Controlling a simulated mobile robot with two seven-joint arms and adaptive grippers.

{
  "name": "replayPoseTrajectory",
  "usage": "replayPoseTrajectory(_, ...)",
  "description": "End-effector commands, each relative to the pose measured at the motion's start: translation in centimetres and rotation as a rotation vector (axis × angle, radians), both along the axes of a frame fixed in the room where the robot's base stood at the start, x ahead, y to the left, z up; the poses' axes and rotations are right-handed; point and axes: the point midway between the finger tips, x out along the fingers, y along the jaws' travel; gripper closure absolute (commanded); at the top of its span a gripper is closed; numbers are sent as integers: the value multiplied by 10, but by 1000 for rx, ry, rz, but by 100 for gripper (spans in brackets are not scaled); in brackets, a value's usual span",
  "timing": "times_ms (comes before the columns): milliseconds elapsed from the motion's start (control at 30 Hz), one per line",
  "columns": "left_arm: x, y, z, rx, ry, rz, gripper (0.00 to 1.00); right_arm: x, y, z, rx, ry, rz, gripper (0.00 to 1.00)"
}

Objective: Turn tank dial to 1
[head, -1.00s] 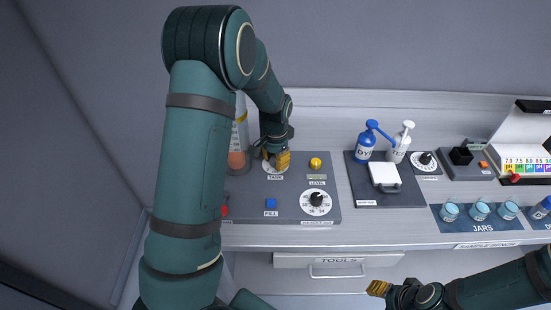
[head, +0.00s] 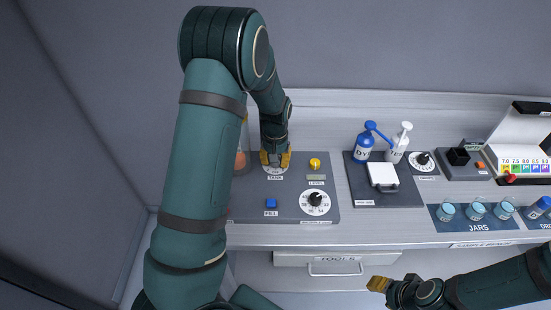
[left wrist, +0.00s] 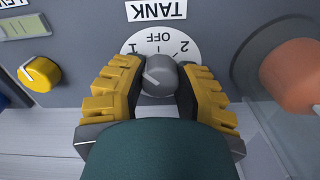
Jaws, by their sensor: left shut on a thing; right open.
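The tank dial is a grey knob (left wrist: 161,75) on a round white plate (left wrist: 138,48) marked 1, OFF and 2, with a TANK label. In the left wrist view its white pointer line slants to the upper left, on the side of the 1. My left gripper (left wrist: 158,92) is shut on the knob, one yellow finger on each side. In the head view, my left gripper (head: 275,160) hides most of the dial; the plate's front edge (head: 275,171) shows. My right gripper (head: 379,285) is open and empty in front of the bench.
A yellow level knob (head: 315,164), a blue fill button (head: 271,203) and a black numbered dial (head: 315,199) share the panel. An orange float (left wrist: 296,75) in a clear tube is close beside the gripper. Bottles and jars (head: 477,211) stand to the right.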

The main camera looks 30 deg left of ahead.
Motion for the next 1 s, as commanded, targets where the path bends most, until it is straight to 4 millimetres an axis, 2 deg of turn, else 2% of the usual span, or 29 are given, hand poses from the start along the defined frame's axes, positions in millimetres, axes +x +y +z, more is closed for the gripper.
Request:
replayPoseTrajectory(533, -1, 0, -1, -1, 2, 30, 100, 0, 0, 1, 0, 0, 0, 53)
replayPoseTrajectory(567, -1, 0, -1, -1, 3, 30, 63, 0, 0, 1, 0, 0, 0, 53)
replayPoseTrajectory(600, -1, 0, -1, -1, 3, 29, 50, 0, 0, 1, 0, 0, 0, 53)
replayPoseTrajectory(1000, 0, 0, 5, -1, 0, 28, 50, 0, 0, 1, 0, 0, 0, 53)
